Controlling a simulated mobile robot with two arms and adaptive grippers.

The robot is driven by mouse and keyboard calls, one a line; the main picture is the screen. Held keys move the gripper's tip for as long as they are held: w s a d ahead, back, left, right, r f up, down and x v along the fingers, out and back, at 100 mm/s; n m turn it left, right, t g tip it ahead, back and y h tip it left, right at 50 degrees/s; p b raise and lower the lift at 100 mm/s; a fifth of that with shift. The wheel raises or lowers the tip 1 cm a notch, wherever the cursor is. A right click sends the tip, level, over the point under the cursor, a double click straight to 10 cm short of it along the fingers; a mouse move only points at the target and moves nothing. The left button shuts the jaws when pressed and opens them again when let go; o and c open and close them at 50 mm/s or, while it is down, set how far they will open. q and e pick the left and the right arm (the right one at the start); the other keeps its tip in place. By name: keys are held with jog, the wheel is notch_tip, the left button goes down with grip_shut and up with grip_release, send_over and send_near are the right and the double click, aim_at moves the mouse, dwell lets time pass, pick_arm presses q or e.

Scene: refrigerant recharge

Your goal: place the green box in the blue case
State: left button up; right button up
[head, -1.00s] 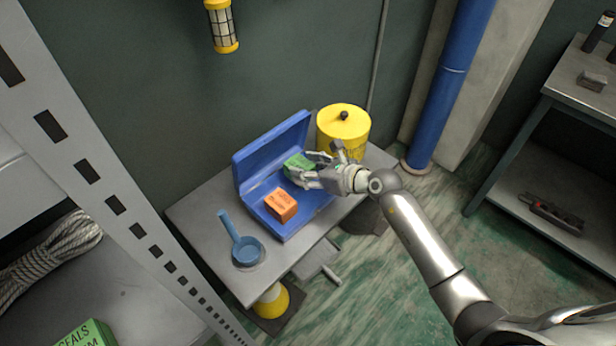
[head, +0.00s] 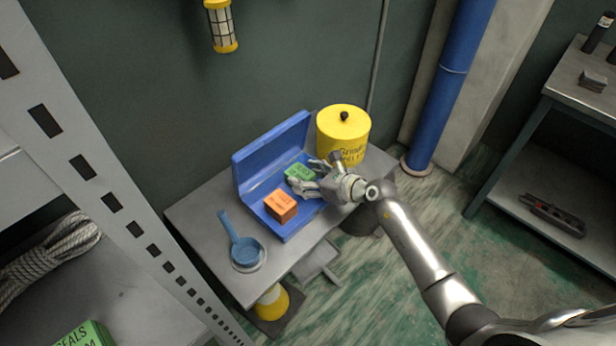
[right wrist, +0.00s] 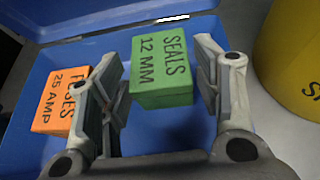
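The open blue case (head: 262,217) stands on a grey table with its lid raised at the back. A green box (head: 298,173) is in the case, behind and right of an orange box (head: 281,205). In the right wrist view the green box (right wrist: 162,70) reads "SEALS 12 MM" and lies between the spread fingers, with a gap on each side. My right gripper (head: 308,185) is open at the near side of the green box; it also shows in the right wrist view (right wrist: 160,95). My left gripper is not in view.
A yellow canister (head: 343,133) stands right of the case, close to my right gripper. A blue pan (head: 245,250) lies at the table's front left. Another green box (head: 85,335) sits on the shelf at lower left.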

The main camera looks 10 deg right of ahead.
jog(key=shift+r, duration=0.1)
jog(key=shift+s+d+r, duration=0.1)
jog(key=shift+d, duration=0.05)
jog(key=v, duration=1.1)
jog(key=shift+s+d, duration=0.2)
jog(key=shift+s, duration=0.05)
jog(key=shift+r, duration=0.15)
